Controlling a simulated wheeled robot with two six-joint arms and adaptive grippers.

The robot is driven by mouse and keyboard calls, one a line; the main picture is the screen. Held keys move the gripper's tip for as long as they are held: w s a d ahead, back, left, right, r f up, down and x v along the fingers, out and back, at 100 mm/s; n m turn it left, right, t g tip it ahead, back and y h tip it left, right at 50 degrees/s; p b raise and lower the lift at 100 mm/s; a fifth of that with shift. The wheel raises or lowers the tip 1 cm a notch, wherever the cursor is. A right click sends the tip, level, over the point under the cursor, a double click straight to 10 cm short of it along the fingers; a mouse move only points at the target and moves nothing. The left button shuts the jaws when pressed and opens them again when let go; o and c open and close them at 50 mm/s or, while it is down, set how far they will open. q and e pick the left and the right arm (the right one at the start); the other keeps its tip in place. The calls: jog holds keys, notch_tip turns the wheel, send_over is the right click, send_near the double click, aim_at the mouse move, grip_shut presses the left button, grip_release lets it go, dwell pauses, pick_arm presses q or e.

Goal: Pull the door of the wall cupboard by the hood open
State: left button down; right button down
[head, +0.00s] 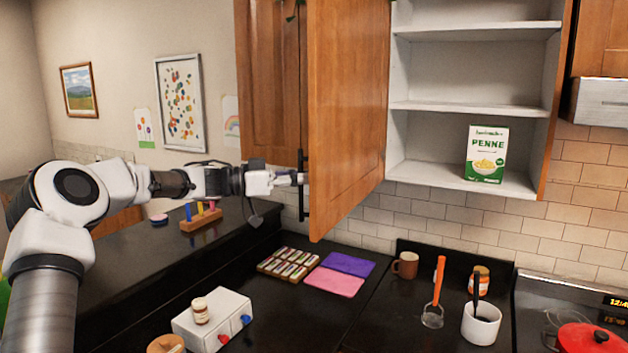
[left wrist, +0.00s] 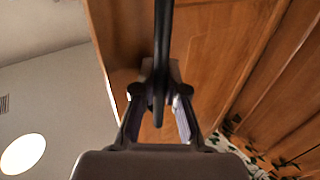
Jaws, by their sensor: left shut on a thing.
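The wooden door (head: 349,110) of the wall cupboard by the hood stands swung out, well open. Its black bar handle (head: 303,205) is on the door's left side in the head view. My left gripper (head: 300,179) is shut on the handle. In the left wrist view the dark handle (left wrist: 163,50) runs between the fingers of my left gripper (left wrist: 160,105), with the wooden door behind. The cupboard's white shelves (head: 475,107) show, with a green and white penne box (head: 487,153) on the lowest one. My right gripper is not in view.
The hood (head: 602,102) is right of the cupboard. Below are a brown mug (head: 405,265), a white utensil cup (head: 481,325) and a red pot (head: 590,340). A closed wooden door (head: 268,80) is left of the open one. The air before the shelves is clear.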

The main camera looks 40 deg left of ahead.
pick_arm(q)
jog(key=c, duration=1.5)
grip_release()
jog(key=shift+d+f, duration=0.1)
jog(key=shift+f, duration=0.45)
jog(key=o, duration=0.3)
jog(key=shift+d+r, duration=0.1)
jog(key=shift+d, duration=0.1)
jog(key=shift+d+r, duration=0.2)
jog(key=shift+s+a, duration=0.1)
jog(key=shift+a, duration=0.2)
jog(key=v, duration=1.1)
jog(key=shift+a, duration=0.15)
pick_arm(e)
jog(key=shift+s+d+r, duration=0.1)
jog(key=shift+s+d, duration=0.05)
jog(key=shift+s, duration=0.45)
pick_arm(q)
jog(key=shift+r, duration=0.15)
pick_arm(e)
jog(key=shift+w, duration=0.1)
